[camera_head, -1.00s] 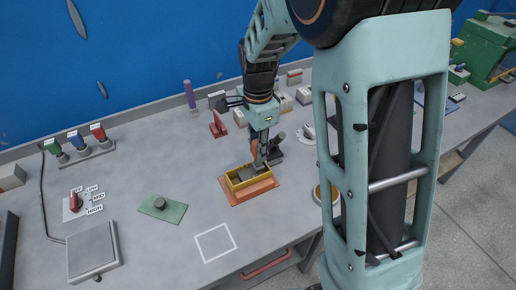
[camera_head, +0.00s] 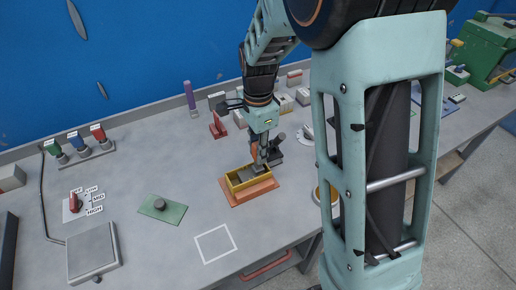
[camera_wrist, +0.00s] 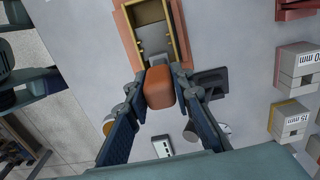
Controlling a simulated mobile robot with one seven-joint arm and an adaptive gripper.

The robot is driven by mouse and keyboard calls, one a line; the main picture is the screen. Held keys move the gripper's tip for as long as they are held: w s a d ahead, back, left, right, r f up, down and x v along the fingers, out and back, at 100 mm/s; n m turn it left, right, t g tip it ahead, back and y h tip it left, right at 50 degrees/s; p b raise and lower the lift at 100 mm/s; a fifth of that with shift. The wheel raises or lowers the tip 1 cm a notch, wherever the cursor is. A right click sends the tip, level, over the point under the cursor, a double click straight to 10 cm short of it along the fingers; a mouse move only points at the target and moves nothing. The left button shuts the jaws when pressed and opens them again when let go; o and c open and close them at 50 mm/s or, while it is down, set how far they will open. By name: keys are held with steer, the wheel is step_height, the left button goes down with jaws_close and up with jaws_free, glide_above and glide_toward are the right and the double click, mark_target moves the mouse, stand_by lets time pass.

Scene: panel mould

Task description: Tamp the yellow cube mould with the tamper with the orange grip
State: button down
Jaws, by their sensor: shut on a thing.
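The yellow cube mould (camera_head: 236,187) is an open rectangular frame on an orange base plate (camera_head: 268,190), with grey material inside. It shows at the top of the wrist view (camera_wrist: 126,32). My gripper (camera_head: 260,151) is shut on the orange grip (camera_wrist: 160,87) of the tamper. The tamper is upright over the right end of the mould, its grey foot (camera_head: 258,169) at or just above the rim. I cannot tell whether the foot touches the grey material. The fingers partly hide the grip in the head view.
A dark grey holder (camera_head: 275,154) stands close behind the mould. Small boxes (camera_head: 303,97) and a red block (camera_head: 218,127) stand behind. The table between is clear.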

steer(key=shift+f+b, duration=0.35)
steer(key=shift+f, duration=0.35)
steer(key=shift+r, duration=0.1)
steer(key=shift+r+p, duration=1.55)
steer(key=shift+r, duration=0.2)
step_height(320, 180, up, 7)
steer(key=p, duration=0.5)
steer(key=shift+p, duration=0.3)
steer(key=shift+a+f, duration=0.1)
